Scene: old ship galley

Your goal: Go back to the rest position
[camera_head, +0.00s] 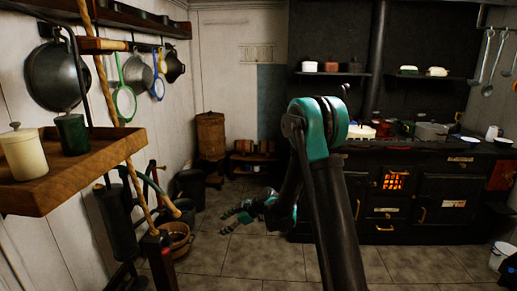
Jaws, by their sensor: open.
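My arm rises from the bottom middle of the head view, bends at a teal joint and reaches down behind itself. My gripper (229,221) is low over the tiled floor, left of the arm. It points left with its dark fingers apart and nothing visible between them. It is small in the picture and part of the wrist is hidden by the arm.
A wooden shelf (110,162) with a cream jar (22,152) and a dark green cup (72,134) juts in at left. Pans hang above it. A black stove (440,195) stands at right. A basket (178,240) and bucket (190,188) stand left. The floor (240,262) is clear in the middle.

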